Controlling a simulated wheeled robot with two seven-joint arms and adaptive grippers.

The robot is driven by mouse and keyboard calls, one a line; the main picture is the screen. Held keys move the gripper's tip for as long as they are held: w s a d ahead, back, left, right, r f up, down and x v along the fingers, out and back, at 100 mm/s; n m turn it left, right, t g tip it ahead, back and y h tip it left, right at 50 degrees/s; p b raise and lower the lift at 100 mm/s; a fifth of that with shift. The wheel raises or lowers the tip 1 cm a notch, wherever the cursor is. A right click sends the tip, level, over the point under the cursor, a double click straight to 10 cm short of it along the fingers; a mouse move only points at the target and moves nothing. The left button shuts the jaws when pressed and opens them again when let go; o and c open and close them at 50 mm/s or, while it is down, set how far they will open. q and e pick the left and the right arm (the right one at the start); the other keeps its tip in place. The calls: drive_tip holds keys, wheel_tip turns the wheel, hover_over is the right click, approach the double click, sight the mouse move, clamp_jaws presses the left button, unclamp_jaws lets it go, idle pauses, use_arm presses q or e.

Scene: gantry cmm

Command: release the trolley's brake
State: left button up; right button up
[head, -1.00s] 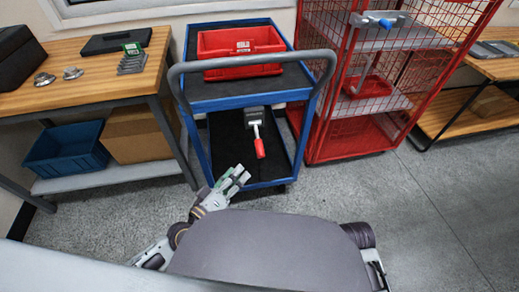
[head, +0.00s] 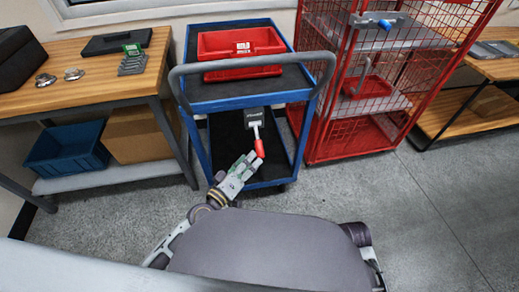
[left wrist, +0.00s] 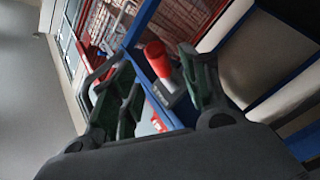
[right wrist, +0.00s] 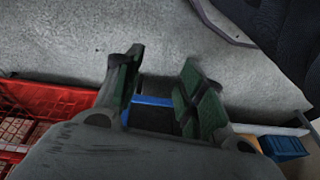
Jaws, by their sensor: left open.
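The blue trolley (head: 240,106) stands ahead with its grey push handle (head: 180,71) facing me. Its brake lever has a pale shaft (head: 256,131) coming from a dark block (head: 254,113), and a red grip (head: 259,149) on its end, pointing towards me. My left gripper (head: 251,163) is open just beside and below the red grip. In the left wrist view the red grip (left wrist: 157,58) shows between the spread fingertips (left wrist: 158,72); contact cannot be told. My right gripper (right wrist: 158,72) is open and empty in the right wrist view.
A red bin (head: 225,45) sits on the trolley's top shelf. A red mesh cage (head: 345,110) stands close on the right. A wooden workbench (head: 60,75) with a blue crate (head: 68,148) below is on the left. The grey floor at right is clear.

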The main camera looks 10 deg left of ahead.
sight(259, 150)
use_arm(q)
drive_tip(key=shift+p+x, duration=0.4)
drive_tip(key=shift+x, duration=2.9)
drive_tip(key=shift+r, duration=0.1)
drive_tip(key=shift+c, duration=0.5)
clamp_jaws()
